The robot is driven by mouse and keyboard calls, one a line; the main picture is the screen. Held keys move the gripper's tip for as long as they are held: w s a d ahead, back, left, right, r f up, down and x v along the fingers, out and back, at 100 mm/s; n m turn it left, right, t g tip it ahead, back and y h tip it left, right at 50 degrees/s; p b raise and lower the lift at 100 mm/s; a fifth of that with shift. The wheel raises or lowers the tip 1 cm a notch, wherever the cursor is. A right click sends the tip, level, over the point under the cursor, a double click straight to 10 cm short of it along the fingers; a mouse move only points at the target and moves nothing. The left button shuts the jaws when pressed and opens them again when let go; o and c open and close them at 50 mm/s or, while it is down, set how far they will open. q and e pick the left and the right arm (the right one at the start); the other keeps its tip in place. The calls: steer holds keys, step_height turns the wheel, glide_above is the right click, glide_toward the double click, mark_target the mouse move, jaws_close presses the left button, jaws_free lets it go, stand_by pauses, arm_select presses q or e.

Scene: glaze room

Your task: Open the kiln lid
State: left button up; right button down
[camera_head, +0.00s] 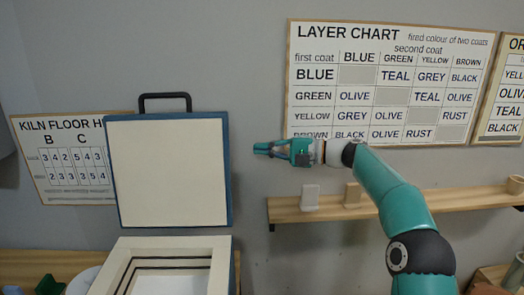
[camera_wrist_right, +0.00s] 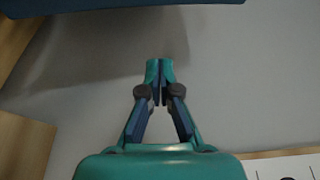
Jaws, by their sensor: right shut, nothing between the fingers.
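The kiln lid (camera_head: 168,172) stands upright behind the kiln, its pale inner face toward me and a blue rim around it. A black handle (camera_head: 165,97) sticks up from its top edge. The kiln (camera_head: 222,262) below is open, with its pale walls and dark-lined inside showing. My right gripper (camera_head: 258,148) is shut and empty, to the right of the lid and apart from it, pointing left. In the right wrist view its fingertips (camera_wrist_right: 160,66) meet, and the blue edge of the lid (camera_wrist_right: 120,8) shows at the top. My left gripper is not in view.
A wooden shelf (camera_head: 325,208) with small pale and tan pieces runs along the wall below my right arm. A layer chart (camera_head: 392,80) hangs behind the arm, and a kiln floor chart (camera_head: 75,160) is partly behind the lid. A green object (camera_head: 50,285) is at lower left.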

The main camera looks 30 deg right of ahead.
steer(key=w+a+p, duration=0.1)
steer(key=a, duration=0.5)
steer(key=shift+w+a, duration=0.15)
steer(key=shift+a, duration=0.25)
